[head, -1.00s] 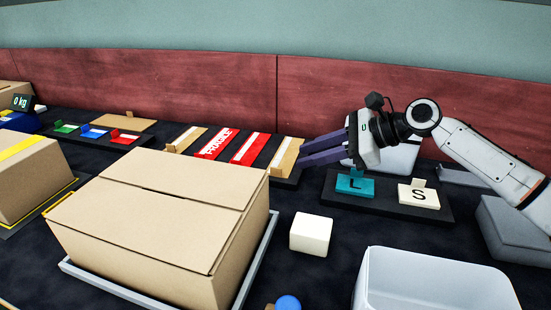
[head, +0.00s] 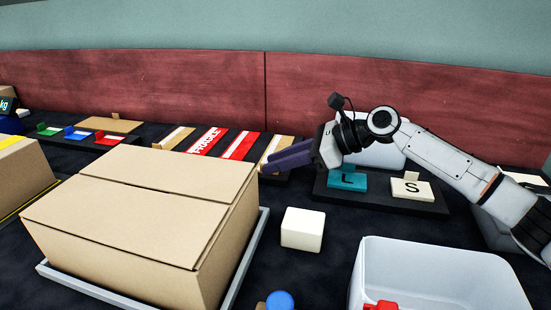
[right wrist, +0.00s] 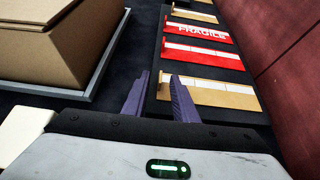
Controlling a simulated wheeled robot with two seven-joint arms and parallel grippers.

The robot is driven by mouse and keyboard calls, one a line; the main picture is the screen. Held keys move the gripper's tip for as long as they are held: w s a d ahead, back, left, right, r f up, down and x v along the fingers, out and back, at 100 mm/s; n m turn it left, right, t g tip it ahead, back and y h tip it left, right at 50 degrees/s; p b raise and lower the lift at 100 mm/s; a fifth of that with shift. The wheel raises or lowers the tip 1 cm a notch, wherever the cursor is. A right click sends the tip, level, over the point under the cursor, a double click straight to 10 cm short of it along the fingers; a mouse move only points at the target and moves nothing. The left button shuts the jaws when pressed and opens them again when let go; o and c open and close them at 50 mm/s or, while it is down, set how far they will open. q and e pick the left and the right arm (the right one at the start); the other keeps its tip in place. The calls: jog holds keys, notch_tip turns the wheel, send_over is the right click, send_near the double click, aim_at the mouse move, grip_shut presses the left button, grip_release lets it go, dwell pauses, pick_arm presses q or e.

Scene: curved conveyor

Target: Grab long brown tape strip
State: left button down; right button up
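A brown tape strip (head: 273,151) with a white band lies at the right end of a row on a dark board; in the right wrist view this brown strip (right wrist: 225,98) is the nearest of the row. Another brown strip (head: 173,139) lies at the row's left end. Red strips, one marked FRAGILE (head: 209,141) and one plain (head: 241,147), lie between them. My right gripper (head: 268,162) reaches in from the right, beside the right-end brown strip and partly over it. Its fingers (right wrist: 160,80) are apart and empty. My left gripper is not in view.
A large closed carton (head: 140,220) stands on a grey-rimmed tray just left of my right gripper. A white cube (head: 302,229) and a white bin (head: 440,270) are nearer. L (head: 347,180) and S (head: 411,190) cards lie under my right arm.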

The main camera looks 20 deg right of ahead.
jog(key=shift+x, duration=0.75)
jog(key=shift+d, duration=0.1)
grip_shut()
